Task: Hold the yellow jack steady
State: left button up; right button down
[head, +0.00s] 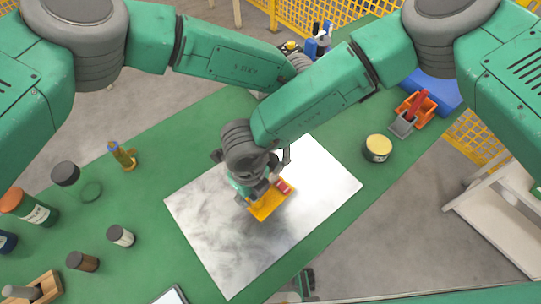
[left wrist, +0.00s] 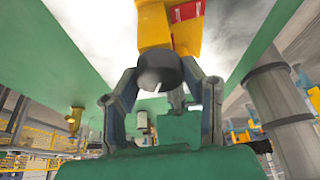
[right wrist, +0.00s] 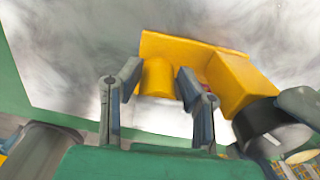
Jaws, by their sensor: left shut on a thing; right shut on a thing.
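The yellow jack (head: 265,208), with a red part on it, is over a shiny metal plate (head: 215,245) on the green table. In the right wrist view the fingers of my right gripper (right wrist: 158,80) are on either side of a round yellow boss of the jack (right wrist: 220,75). In the left wrist view the fingers of my left gripper (left wrist: 160,74) close around the dark cylindrical end of the jack, below its yellow body (left wrist: 170,32). In the head view my right arm crosses in front of my left and hides much of the left gripper.
A yellow-lidded tin (head: 377,148) and an orange bin (head: 417,108) stand to the right. A brass-coloured fitting (head: 122,156), a dark-lidded jar (head: 121,236) and other containers stand to the left. The plate around the jack is bare. My arms cross closely above it.

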pick_arm(q)
jog(key=shift+m, duration=0.6)
jog(key=o, duration=1.2)
jog(key=shift+c, duration=0.2)
jog(key=v, duration=1.2)
jog(key=shift+s+d, duration=0.15)
jog(key=shift+s, duration=0.05)
